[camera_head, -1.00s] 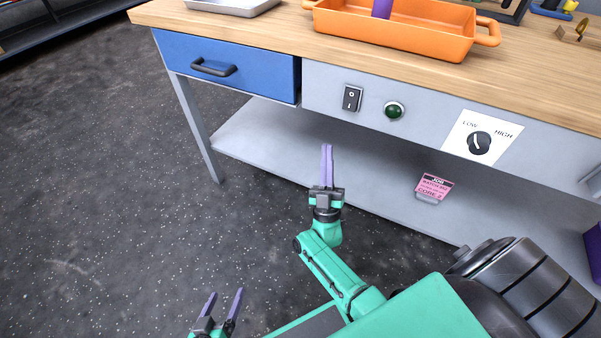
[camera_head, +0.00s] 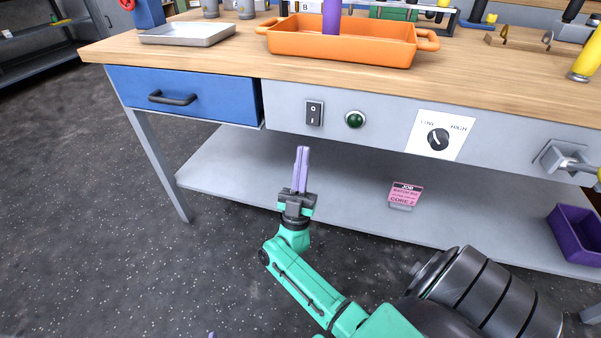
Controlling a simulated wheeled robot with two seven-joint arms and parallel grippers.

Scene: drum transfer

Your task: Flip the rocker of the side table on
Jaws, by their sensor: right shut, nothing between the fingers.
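The rocker (camera_head: 314,112) is a small dark switch with white marks on the grey front panel of the side table (camera_head: 390,130), just right of the blue drawer. Which half is pressed in, I cannot tell. My right gripper (camera_head: 302,150) is shut and empty, its purple fingers pointing up at the table. Its tips show a little below and slightly left of the rocker, apart from it in the picture. Of my left gripper, only a tiny purple tip (camera_head: 212,335) shows at the bottom edge.
A green round button (camera_head: 355,119) and a LOW/HIGH dial (camera_head: 438,138) sit right of the rocker. The blue drawer (camera_head: 185,93) is at left. An orange tray (camera_head: 345,47) stands on the tabletop.

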